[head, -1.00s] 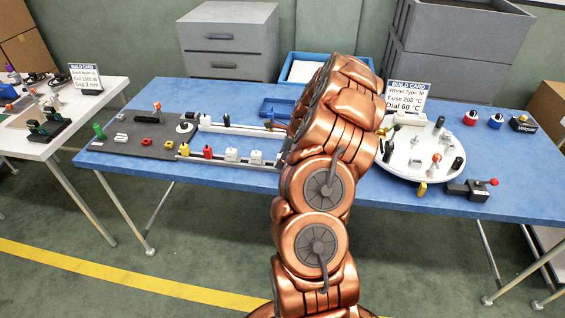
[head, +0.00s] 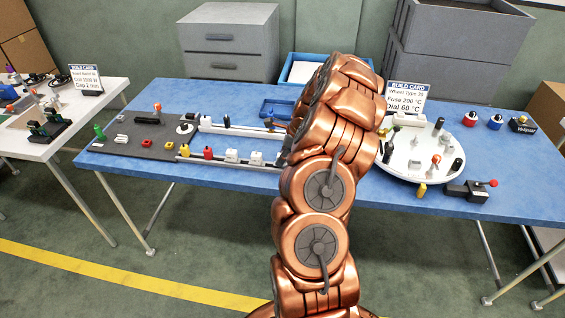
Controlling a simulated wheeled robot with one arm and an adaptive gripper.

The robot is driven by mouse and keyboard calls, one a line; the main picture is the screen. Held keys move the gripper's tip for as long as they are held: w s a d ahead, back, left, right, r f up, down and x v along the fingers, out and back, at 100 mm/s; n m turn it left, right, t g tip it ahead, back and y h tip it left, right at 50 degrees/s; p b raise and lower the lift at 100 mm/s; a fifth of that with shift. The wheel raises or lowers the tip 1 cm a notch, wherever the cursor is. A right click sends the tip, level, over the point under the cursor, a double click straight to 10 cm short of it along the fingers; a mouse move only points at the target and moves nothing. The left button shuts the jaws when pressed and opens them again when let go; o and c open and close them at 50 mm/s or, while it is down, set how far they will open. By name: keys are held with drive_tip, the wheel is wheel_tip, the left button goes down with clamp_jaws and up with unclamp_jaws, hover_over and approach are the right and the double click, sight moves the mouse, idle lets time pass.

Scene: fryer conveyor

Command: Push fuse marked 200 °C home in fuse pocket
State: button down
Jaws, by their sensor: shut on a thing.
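My copper arm rises through the middle of the head view and its end is hidden behind its own links, so my gripper does not show. No fuse can be made out as the one marked 200 °C, and the fuse pocket cannot be picked out. A build card (head: 406,97) reads "Fuse 200 °C" and "Dial 60 °C". It stands at the back of a round white plate (head: 395,168) that carries several small parts and is partly covered by my arm.
A dark board (head: 130,148) and rails with small red, white and yellow blocks lie left of my arm on the blue table (head: 510,165). A blue tray (head: 278,107) is behind them. A dark block with a red-knobbed lever (head: 468,190) sits at right front.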

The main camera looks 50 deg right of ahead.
sight(278, 154)
drive_tip(key=shift+r+p, duration=0.85)
drive_tip(key=shift+r, duration=1.2)
